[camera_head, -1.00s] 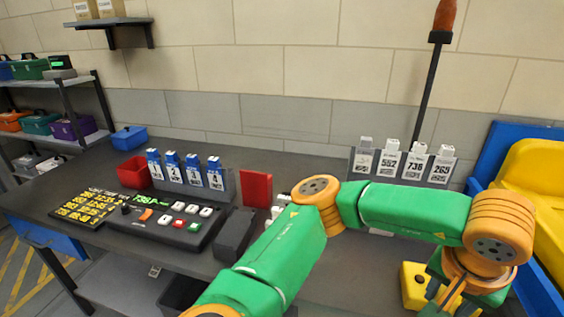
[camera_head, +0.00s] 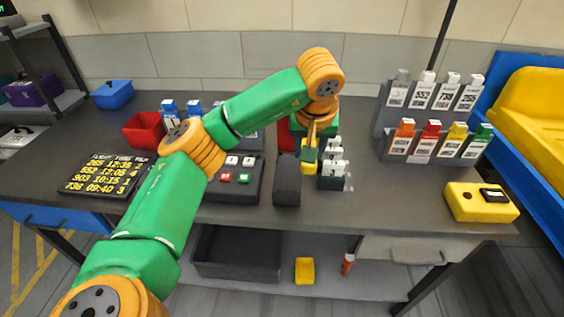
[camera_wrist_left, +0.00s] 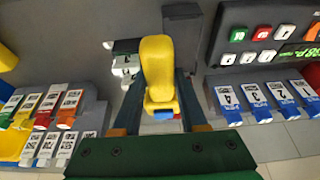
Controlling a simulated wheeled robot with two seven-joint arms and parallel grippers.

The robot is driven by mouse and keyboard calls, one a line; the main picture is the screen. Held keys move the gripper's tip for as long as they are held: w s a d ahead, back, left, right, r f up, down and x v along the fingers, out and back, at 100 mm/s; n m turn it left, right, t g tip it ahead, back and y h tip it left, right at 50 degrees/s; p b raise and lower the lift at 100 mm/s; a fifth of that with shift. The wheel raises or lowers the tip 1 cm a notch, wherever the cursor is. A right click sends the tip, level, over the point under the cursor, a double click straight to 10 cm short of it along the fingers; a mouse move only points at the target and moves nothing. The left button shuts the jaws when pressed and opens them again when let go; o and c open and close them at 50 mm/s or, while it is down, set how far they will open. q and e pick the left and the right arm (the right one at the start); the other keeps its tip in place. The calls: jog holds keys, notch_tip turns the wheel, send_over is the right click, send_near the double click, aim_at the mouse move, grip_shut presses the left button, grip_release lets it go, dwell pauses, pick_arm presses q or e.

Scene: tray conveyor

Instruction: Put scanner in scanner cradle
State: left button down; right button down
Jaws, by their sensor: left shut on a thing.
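The yellow scanner (camera_head: 308,158) is held in my left gripper (camera_head: 309,142) above the middle of the table. In the left wrist view the scanner (camera_wrist_left: 158,62) sits between the two fingers of my left gripper (camera_wrist_left: 159,92), which is shut on it. A dark grey upright block (camera_head: 287,180), which looks like the scanner cradle, stands just left of and nearer than the scanner. It also seems to show at the top edge of the left wrist view (camera_wrist_left: 182,11). The scanner is apart from the block. My right gripper is not in view.
A small holder with white tags (camera_head: 333,172) stands right beside the scanner. A red panel (camera_head: 286,136) is behind, and a button console (camera_head: 232,180) lies left. Racks of tags (camera_head: 430,142) and a yellow device (camera_head: 481,203) stand right. The table between holder and device is clear.

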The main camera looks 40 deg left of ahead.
pick_arm(q)
send_over(288, 174)
jog(key=s, duration=0.1)
jog(key=f, duration=0.4)
jog(key=d+f, duration=0.1)
jog(key=shift+s+f+p, duration=0.15)
jog(key=shift+f+p, duration=0.15)
jog(key=shift+f, duration=0.1)
notch_tip(288, 174, down, 3)
jog(key=shift+a+r+p, duration=0.1)
jog(key=shift+p, duration=0.45)
jog(key=shift+f, duration=0.35)
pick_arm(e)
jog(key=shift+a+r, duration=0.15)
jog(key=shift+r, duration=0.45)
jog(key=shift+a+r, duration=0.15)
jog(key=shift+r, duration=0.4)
pick_arm(q)
jog(key=shift+f, duration=0.15)
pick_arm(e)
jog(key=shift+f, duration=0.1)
pick_arm(q)
jog(key=shift+c, duration=2.2)
grip_release()
